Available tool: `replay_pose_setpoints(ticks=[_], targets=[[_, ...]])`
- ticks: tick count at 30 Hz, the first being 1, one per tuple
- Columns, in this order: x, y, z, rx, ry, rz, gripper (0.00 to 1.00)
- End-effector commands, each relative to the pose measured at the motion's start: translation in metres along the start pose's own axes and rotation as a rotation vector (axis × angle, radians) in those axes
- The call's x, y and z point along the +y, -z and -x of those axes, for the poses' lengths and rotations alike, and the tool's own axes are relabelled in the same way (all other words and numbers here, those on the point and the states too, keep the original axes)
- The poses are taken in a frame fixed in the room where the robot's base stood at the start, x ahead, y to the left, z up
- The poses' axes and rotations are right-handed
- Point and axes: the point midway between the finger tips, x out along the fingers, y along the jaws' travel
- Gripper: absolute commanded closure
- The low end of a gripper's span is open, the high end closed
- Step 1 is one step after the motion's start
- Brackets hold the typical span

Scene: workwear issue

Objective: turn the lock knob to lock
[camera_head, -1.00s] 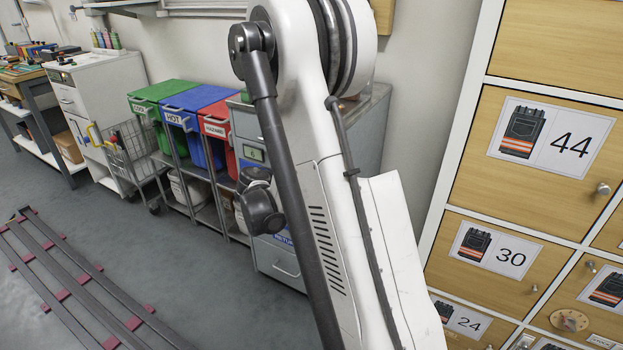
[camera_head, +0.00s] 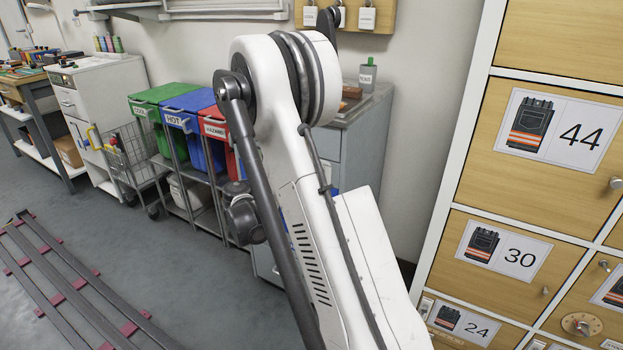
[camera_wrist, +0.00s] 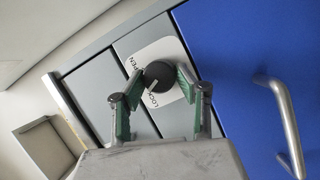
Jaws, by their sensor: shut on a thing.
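The lock knob (camera_wrist: 161,76) is round and black, on a white plate (camera_wrist: 133,48) lettered OPEN and LOCK, in the wrist view. A pale pointer line on the knob points down-left, towards the LOCK lettering. My gripper (camera_wrist: 160,86) has one green-and-grey finger on each side of the knob and is shut on it. The exact contact at the fingertips is hard to see. The plate is on a grey panel (camera_wrist: 92,88) beside a blue panel (camera_wrist: 230,40). In the head view my arm fills the middle, and the gripper and this knob are not visible.
A metal bar handle (camera_wrist: 286,125) stands out from the blue panel, right of my gripper. In the head view, wooden lockers (camera_head: 540,185) stand at the right, and green, blue and red bins (camera_head: 190,112) stand behind my arm. Floor rails (camera_head: 70,285) lie at the left.

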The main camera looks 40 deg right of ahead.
Motion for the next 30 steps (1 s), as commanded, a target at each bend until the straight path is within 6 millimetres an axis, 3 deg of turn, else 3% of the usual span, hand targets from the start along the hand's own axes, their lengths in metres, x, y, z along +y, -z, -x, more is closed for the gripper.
replay_pose_setpoints(ticks=[12,30], targets=[[-0.0019,-0.0008,0.0000,0.016,-0.101,0.242,0.95],[-0.0021,-0.0005,-0.0002,0.020,-0.128,0.309,0.95]])
